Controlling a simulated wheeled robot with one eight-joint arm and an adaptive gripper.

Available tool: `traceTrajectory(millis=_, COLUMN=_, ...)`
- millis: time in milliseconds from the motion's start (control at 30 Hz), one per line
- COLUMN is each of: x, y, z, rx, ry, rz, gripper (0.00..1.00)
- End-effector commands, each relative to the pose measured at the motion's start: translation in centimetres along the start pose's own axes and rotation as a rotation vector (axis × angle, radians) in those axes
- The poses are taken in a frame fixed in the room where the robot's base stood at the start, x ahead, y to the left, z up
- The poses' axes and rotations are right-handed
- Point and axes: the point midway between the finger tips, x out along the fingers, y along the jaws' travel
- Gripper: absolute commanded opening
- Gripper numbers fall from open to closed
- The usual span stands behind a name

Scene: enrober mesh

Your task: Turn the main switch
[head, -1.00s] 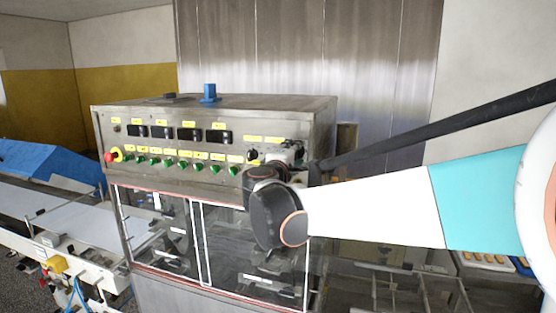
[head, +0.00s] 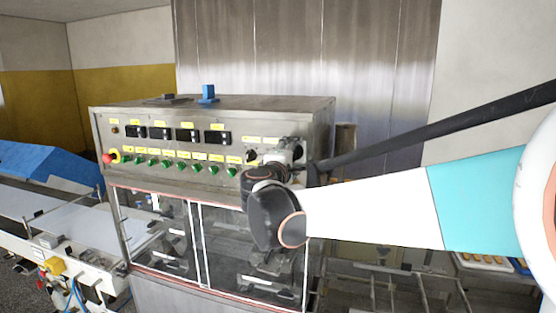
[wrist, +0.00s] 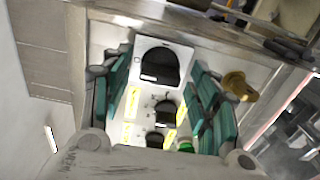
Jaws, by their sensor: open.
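A large black rotary switch (wrist: 158,66) on a white square plate, which looks like the main switch, shows in the wrist view. Two smaller black knobs (wrist: 165,112) sit below it in that picture, with yellow labels beside them. My gripper (wrist: 160,80) is open, its teal fingers to the left and right of the large switch with gaps on both sides. It holds nothing. I cannot tell how near the fingertips are to the panel. In the head view my arm covers the large switch, and one small black knob (head: 252,156) shows left of my gripper.
The steel control panel (head: 190,182) carries displays, a row of green buttons and a red button (head: 108,158) at its left end. A brass-coloured part (wrist: 237,87) lies just right of the right finger in the wrist view. A conveyor (head: 40,212) stands at left.

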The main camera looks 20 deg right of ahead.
Motion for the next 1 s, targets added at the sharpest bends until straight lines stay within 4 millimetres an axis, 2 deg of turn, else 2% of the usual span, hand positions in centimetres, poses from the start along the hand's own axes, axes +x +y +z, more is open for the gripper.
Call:
traceTrajectory(millis=167, x=-1.4, y=0.0, z=0.0, rx=0.000, ry=0.002, rz=0.000, gripper=0.55)
traceTrajectory(millis=500, x=-8.1, y=0.0, z=0.0, rx=0.000, ry=0.005, rz=0.000, gripper=0.55)
traceTrajectory(millis=633, x=-10.2, y=0.0, z=0.0, rx=0.000, ry=0.004, rz=0.000, gripper=0.55)
traceTrajectory(millis=800, x=-11.7, y=0.0, z=0.0, rx=0.000, ry=0.002, rz=0.000, gripper=0.55)
traceTrajectory(millis=1000, x=-12.1, y=0.0, z=0.1, rx=0.000, ry=0.000, rz=0.000, gripper=0.55)
